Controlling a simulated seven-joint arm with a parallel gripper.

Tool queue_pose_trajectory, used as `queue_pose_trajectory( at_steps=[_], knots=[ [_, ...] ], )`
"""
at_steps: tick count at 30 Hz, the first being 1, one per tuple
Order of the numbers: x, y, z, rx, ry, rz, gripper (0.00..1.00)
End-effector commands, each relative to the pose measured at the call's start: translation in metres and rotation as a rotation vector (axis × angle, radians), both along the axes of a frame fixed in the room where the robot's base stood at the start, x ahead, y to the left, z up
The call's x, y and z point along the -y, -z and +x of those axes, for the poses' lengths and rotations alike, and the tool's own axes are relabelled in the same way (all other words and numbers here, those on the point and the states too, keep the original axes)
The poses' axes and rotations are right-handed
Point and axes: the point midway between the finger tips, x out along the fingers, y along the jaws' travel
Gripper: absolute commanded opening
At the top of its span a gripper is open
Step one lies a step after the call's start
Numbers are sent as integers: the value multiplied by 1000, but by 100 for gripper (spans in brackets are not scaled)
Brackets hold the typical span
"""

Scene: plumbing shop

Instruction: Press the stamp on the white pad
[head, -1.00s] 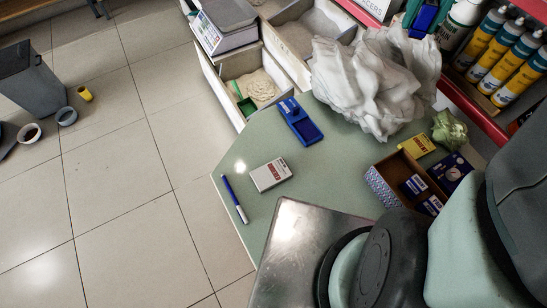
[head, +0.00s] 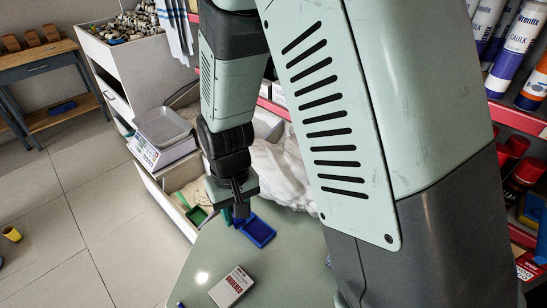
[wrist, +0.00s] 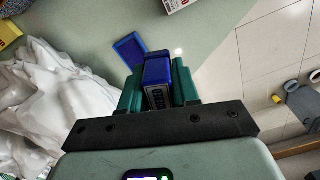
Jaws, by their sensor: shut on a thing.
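The white pad (head: 231,287), with a red-marked label, lies flat on the green counter at the bottom of the head view. A corner of it shows at the top of the wrist view (wrist: 175,4). My gripper (head: 238,213) is over the counter beyond the pad, beside an open blue tray (head: 258,230). In the wrist view my gripper's green fingers (wrist: 159,78) are shut on the blue stamp (wrist: 156,70). The blue tray (wrist: 129,47) shows just behind it. The stamp's underside is hidden, and I cannot tell whether it touches the counter.
A crumpled white plastic bag (wrist: 50,90) lies close beside the gripper. A scale (head: 162,135) and open drawers are beyond the counter. A pen tip (head: 180,304) shows at the bottom edge. The counter (head: 210,250) between tray and pad is clear.

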Motion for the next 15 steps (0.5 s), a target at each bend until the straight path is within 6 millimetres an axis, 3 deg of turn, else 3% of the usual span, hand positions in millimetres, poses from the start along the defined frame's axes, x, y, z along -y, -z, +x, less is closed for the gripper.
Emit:
queue_pose_trajectory(
  at_steps=[1,6,10,15],
  knots=[
    [-11,15,-20,-8,-52,-6,0],
    [-32,51,-71,0,-185,-12,0],
    [-37,66,-97,6,-252,-16,0],
    [-38,75,-109,12,-286,-16,0]
  ],
)
